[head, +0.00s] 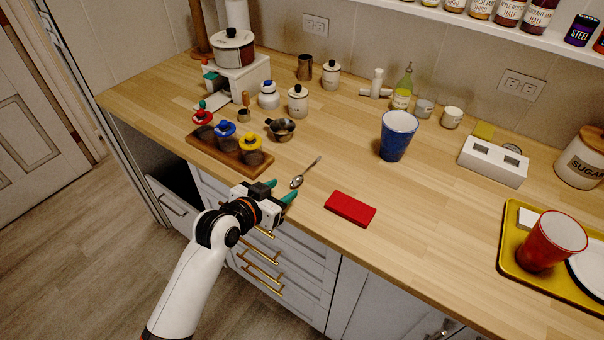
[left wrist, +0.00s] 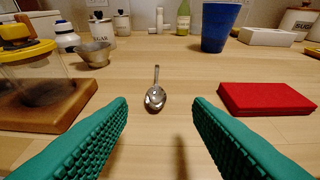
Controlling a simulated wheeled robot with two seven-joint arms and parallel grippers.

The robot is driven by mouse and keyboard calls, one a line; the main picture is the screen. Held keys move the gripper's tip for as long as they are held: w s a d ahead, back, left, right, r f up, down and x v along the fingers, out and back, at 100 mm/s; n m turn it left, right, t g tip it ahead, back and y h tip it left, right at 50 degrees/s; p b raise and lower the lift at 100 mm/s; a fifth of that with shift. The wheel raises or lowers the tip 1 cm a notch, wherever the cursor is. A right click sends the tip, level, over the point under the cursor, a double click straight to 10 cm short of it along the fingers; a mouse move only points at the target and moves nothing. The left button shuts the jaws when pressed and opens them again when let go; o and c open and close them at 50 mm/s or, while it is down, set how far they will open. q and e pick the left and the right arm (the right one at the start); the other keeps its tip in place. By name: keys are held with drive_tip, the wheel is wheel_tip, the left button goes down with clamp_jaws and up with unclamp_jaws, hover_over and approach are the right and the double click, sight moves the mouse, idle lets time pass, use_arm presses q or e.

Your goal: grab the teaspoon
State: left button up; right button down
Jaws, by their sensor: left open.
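The metal teaspoon (head: 304,174) lies flat on the wooden counter, its bowl toward my left gripper and its handle pointing away. In the left wrist view the teaspoon (left wrist: 156,96) lies beyond and between the two green fingertips, apart from both. My left gripper (head: 281,191) is open and empty at the counter's front edge, just short of the spoon's bowl. Its fingers (left wrist: 160,118) frame the spoon in the left wrist view. My right gripper is in neither view.
A wooden board (head: 228,152) with lidded jars is left of the spoon, a metal bowl (head: 281,130) behind it. A red block (head: 350,208) lies to the right, and a blue cup (head: 396,136) stands farther back. Bare counter surrounds the spoon.

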sight(302, 175)
use_arm(q)
drive_tip(key=x, duration=0.3)
drive_tip(key=shift+d, duration=0.1)
drive_tip(key=shift+w+a+p+x, duration=0.15)
drive_tip(key=shift+p+x, duration=0.15)
drive_tip(key=shift+x, duration=1.05)
drive_tip(key=shift+w+a+p+x, duration=0.1)
drive_tip(key=shift+p+x, duration=0.2)
drive_tip(key=shift+x, duration=1.05)
drive_tip(key=shift+s+r, duration=0.1)
drive_tip(key=c, duration=1)
